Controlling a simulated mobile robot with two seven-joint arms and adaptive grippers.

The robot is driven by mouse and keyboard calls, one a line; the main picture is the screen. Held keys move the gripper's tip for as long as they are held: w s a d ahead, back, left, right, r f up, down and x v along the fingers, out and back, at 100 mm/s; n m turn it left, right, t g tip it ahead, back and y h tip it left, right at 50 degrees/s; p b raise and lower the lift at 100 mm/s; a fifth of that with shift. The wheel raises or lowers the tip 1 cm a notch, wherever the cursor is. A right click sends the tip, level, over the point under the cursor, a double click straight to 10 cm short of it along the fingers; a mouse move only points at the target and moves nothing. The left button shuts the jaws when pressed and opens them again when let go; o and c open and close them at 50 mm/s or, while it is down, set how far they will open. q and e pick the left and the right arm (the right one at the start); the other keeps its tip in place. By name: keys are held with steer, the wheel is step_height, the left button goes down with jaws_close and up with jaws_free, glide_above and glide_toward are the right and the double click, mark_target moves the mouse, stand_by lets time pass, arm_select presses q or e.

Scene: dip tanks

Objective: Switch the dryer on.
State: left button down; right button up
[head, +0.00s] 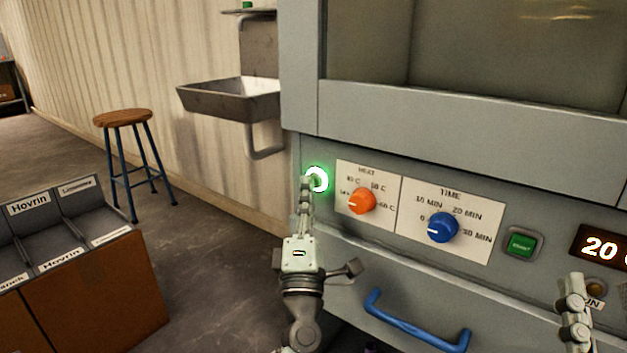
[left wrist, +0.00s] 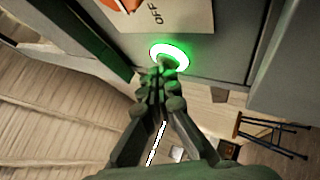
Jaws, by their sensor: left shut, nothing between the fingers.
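The dryer (head: 470,110) is a large grey cabinet with a window above and a control panel below. A round button with a glowing green ring (head: 318,179) is at the panel's left end. My left gripper (head: 306,182) is shut and empty, its fingertips at the button and covering part of it. In the left wrist view the lit ring (left wrist: 170,56) surrounds the fingertips' end; whether they touch or press it I cannot tell. The display (head: 603,247) shows a lit 20, cut off at the right. My right gripper (head: 574,300) is at the lower right; its finger opening is unclear.
Right of the button are an orange HEAT knob (head: 361,201), a blue TIME knob (head: 442,228) and a green push button (head: 521,243). A blue handle (head: 415,322) sticks out below. A metal sink (head: 230,98), a stool (head: 123,118) and a labelled bin box (head: 95,290) stand left.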

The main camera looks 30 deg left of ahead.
arm_select(q)
steer(key=shift+s, duration=0.25)
steer(key=shift+s, duration=0.1)
steer(key=s, duration=0.5)
steer(key=shift+s+a, duration=0.25)
steer(key=shift+s, duration=0.15)
stand_by(0.3)
